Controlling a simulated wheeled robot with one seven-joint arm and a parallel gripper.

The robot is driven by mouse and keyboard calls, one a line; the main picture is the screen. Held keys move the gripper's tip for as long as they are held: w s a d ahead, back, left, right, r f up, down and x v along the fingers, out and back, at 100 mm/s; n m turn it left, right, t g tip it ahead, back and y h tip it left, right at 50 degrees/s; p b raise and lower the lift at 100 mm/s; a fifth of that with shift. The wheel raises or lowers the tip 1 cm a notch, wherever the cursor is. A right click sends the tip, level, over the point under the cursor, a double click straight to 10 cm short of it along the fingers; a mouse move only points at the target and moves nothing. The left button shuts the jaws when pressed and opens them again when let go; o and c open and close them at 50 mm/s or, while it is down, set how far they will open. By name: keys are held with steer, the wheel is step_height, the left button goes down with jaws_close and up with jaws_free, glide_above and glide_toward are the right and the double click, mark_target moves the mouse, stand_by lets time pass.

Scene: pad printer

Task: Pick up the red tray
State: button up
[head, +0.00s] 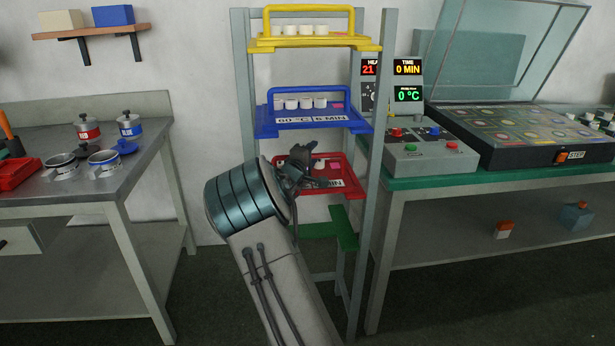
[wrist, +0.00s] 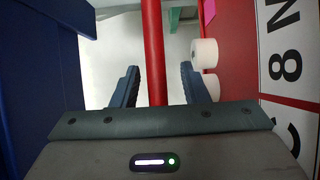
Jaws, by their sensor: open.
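The red tray (head: 350,187) sits on the rack below the blue tray, partly hidden behind my arm and gripper in the head view. In the wrist view its red handle bar (wrist: 153,45) runs between my gripper's two fingers, with a gap on each side. The tray's red base (wrist: 238,60) is at the right, with white round pieces (wrist: 205,53) on it and a white label (wrist: 285,60). My gripper (head: 306,163) is open around the handle; in the wrist view its fingertips (wrist: 159,72) stand on either side of the bar.
The blue tray (head: 267,121) is close above my gripper, and the yellow tray (head: 370,45) is higher. Grey rack posts (head: 372,200) stand beside the trays. A green support (head: 345,235) is below. Workbenches stand left (head: 115,190) and right (head: 400,183).

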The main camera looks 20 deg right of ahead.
jaws_close()
steer(key=shift+r, duration=0.1)
steer(key=shift+r, duration=0.1)
